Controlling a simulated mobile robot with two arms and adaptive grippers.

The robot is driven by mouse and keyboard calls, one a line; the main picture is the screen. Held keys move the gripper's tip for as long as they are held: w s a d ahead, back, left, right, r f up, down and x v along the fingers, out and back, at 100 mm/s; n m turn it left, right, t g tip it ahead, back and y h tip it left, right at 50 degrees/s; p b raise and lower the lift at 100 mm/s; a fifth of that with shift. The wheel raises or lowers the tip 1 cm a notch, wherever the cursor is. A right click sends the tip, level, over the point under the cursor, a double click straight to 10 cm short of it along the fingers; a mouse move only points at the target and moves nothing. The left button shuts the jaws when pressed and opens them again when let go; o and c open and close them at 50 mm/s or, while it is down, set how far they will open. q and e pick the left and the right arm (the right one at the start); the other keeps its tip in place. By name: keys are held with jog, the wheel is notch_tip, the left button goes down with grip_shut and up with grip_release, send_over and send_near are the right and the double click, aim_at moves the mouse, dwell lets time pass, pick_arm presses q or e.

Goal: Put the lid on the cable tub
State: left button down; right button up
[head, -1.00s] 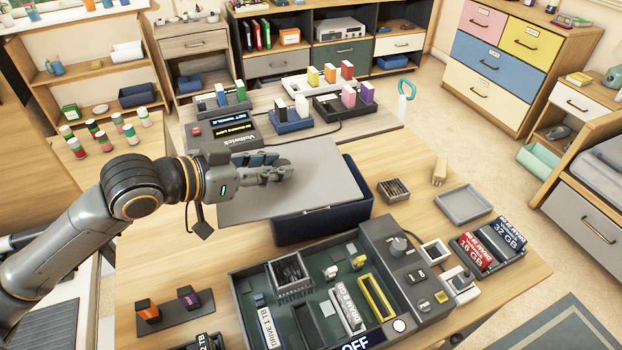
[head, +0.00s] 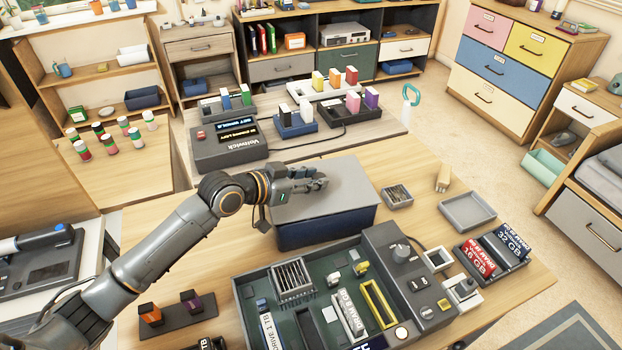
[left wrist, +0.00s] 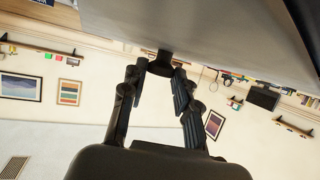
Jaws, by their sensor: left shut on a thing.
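The grey lid (head: 347,192) is a flat plate lying over the dark blue cable tub (head: 325,234) in the middle of the wooden table. Its edges line up closely with the tub's rim, but I cannot tell if it is fully seated. My left gripper (head: 322,184) is above the lid and shut on its handle. In the left wrist view the lid (left wrist: 205,32) fills the top, and its dark handle (left wrist: 165,62) is between the fingertips (left wrist: 163,72). The tub's inside is hidden. My right gripper is not in view.
An open electronics tray (head: 240,290) is just in front of the tub. A small slotted box (head: 397,196) and an empty grey tray (head: 467,211) lie to the right. A black console (head: 230,150) stands behind on another table.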

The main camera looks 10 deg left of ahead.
pick_arm(q)
jog(key=shift+f, duration=0.2)
jog(key=shift+f, duration=0.1)
jog(key=shift+f, duration=0.15)
jog(key=c, duration=1)
grip_release()
jog(key=shift+r, duration=0.35)
notch_tip(320, 180, up, 4)
send_over(274, 210)
jog(key=shift+f+b, duration=0.1)
jog(key=shift+b, duration=0.2)
jog(key=shift+s+a+r, duration=0.25)
jog(key=shift+s+r, duration=0.1)
jog(key=shift+s, duration=0.1)
